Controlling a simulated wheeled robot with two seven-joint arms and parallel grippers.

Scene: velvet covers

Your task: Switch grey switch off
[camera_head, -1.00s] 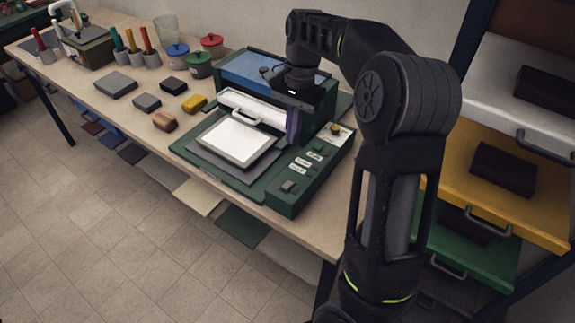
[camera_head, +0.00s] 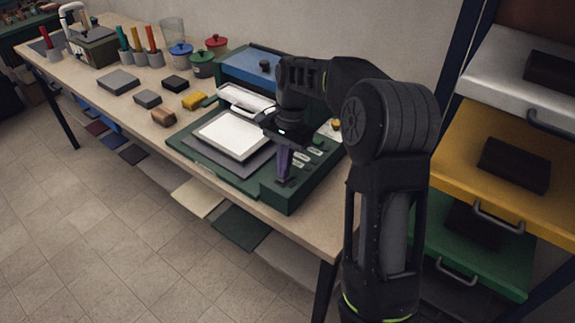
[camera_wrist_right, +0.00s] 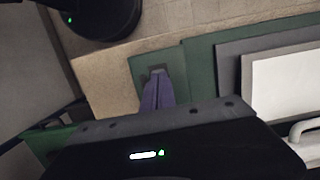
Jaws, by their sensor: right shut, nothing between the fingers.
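The green press machine (camera_head: 221,165) stands on the workbench with a white plate (camera_head: 235,135) on its bed. Its control panel (camera_head: 314,160) with small white labels runs along the right side. In the head view my right gripper (camera_head: 281,181) is shut, pointing down at the front end of that panel, where it hides the grey switch. In the right wrist view the shut purple fingers (camera_wrist_right: 153,97) reach the grey switch (camera_wrist_right: 158,70), of which only a dark edge shows past the tips. I cannot tell whether they touch. My left gripper is not in view.
A yellow block (camera_head: 194,101), a brown block (camera_head: 163,117) and grey blocks lie left of the machine. Lidded pots (camera_head: 202,64) and tool cups stand behind. A drawer shelf (camera_head: 480,240) stands close on the right.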

